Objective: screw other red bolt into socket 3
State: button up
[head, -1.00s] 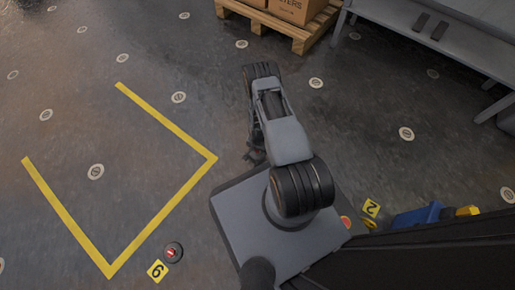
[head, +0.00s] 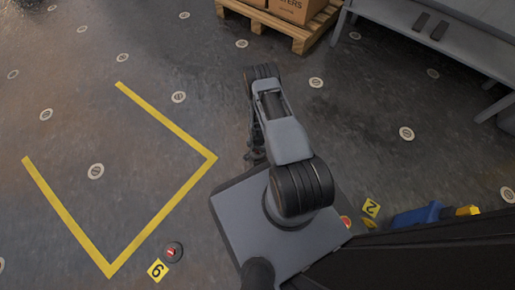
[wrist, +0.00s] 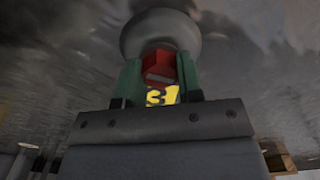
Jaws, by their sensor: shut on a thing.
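In the wrist view my gripper (wrist: 163,85) has its two green fingertips closed on a red bolt (wrist: 160,65). A grey round piece (wrist: 160,30) sits directly beyond the bolt; I cannot tell whether it is the socket or part of the bolt, or whether they touch. A yellow label (wrist: 161,95) with a dark mark that looks like a 3 shows between the fingers, partly hidden. In the head view my gripper (head: 255,153) is low, near the floor beside my base, mostly hidden by my arm, with a small red spot at it.
A yellow floor line (head: 185,185) lies left of my gripper. A round floor fitting with red in it (head: 173,252) lies by a yellow 6 plate (head: 158,270). A yellow 2 plate (head: 371,207) and a blue object (head: 418,215) lie right of my base. A pallet (head: 285,32) stands behind.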

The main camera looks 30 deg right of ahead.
dwell(0.4)
jog(key=m, duration=0.5)
jog(key=shift+f, duration=0.1)
jog(key=m, duration=0.4)
jog(key=shift+w+m, duration=0.1)
jog(key=shift+m, duration=0.3)
jog(key=m, duration=0.4)
jog(key=shift+m, duration=0.3)
jog(key=m, duration=0.4)
jog(key=shift+f+m, duration=0.1)
jog(key=shift+m, duration=0.3)
